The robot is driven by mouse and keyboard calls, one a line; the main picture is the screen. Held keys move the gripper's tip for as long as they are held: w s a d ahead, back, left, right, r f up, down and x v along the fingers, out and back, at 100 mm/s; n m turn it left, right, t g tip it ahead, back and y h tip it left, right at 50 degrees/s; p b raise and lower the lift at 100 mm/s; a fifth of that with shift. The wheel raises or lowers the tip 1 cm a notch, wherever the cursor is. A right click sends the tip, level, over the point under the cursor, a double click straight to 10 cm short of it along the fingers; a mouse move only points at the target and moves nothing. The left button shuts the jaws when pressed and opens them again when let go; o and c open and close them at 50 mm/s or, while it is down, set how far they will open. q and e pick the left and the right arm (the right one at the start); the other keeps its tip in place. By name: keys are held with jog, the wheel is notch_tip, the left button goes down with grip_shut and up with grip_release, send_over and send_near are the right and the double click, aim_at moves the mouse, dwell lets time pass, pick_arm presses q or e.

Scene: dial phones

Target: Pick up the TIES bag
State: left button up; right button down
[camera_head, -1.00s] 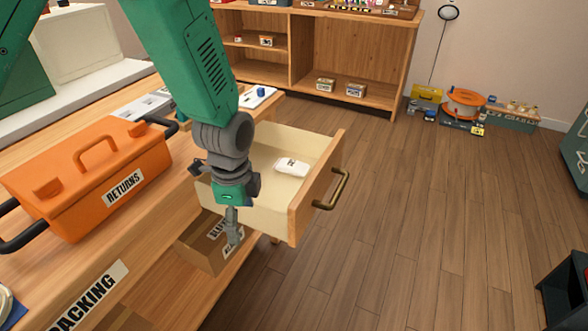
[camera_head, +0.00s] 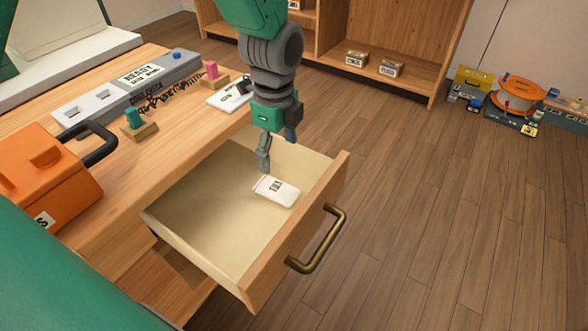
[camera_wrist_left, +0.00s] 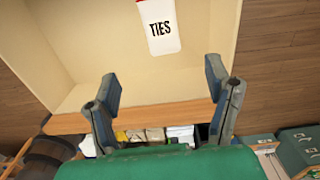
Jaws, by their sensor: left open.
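The TIES bag (camera_head: 277,191) is a small white packet with dark lettering and a thin red edge. It lies flat in the open drawer (camera_head: 190,224), close to the drawer's front panel. My left gripper (camera_head: 275,160) hangs above the drawer, just beyond the bag in the head view. In the left wrist view the bag (camera_wrist_left: 159,25) shows at the top, ahead of the fingers. The left gripper (camera_wrist_left: 160,95) is open with nothing between its fingers. My right gripper is not in view.
The drawer's front panel (camera_head: 300,235) has a brass handle (camera_head: 320,240). An orange case (camera_head: 45,180) stands on the wooden bench at left. A long grey strip (camera_head: 130,88) and small items lie on the bench. Open floor extends to the right.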

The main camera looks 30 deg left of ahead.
aim_at(278, 187)
pick_arm(q)
jog(key=f+b, duration=0.1)
jog(key=f, duration=0.4)
jog(key=f+b, duration=0.1)
jog(key=f, duration=0.2)
jog(key=shift+w+a+b, duration=0.2)
jog(key=shift+a+b, duration=0.05)
jog(key=shift+b, duration=0.05)
jog(key=shift+d+f, duration=0.1)
jog(key=shift+f, duration=0.25)
jog(key=f, duration=0.1)
jog(key=f+b, duration=0.1)
jog(key=f, duration=0.1)
jog(key=f+b, duration=0.1)
jog(key=f, duration=0.1)
jog(key=shift+a, duration=0.35)
jog(key=c, duration=1.3)
